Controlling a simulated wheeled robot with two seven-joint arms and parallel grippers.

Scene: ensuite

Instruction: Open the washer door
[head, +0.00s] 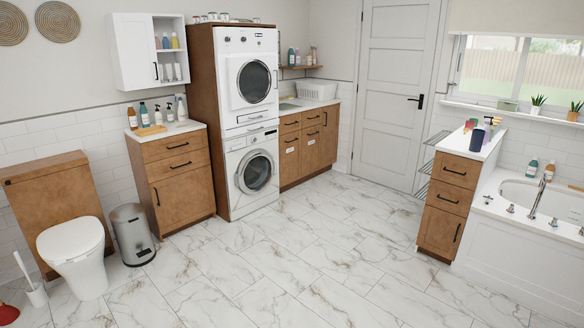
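Two white front-loading machines stand stacked in a tall wooden surround at the back centre of the head view. The lower machine (252,172), probably the washer, has a round dark door (255,171) with a pale ring, and the door looks closed. The upper machine (248,80) has a similar round dark door (254,82), also closed. Neither of my grippers shows in the view. Both machines are across the room from me, with tiled floor between.
Marble-look floor (270,260) is clear in the middle. A toilet (75,250), a metal bin (132,233) and a wooden cabinet (182,172) line the left. A drawer unit (445,205) and bathtub (545,205) stand on the right. A closed white door (396,90) is at the back.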

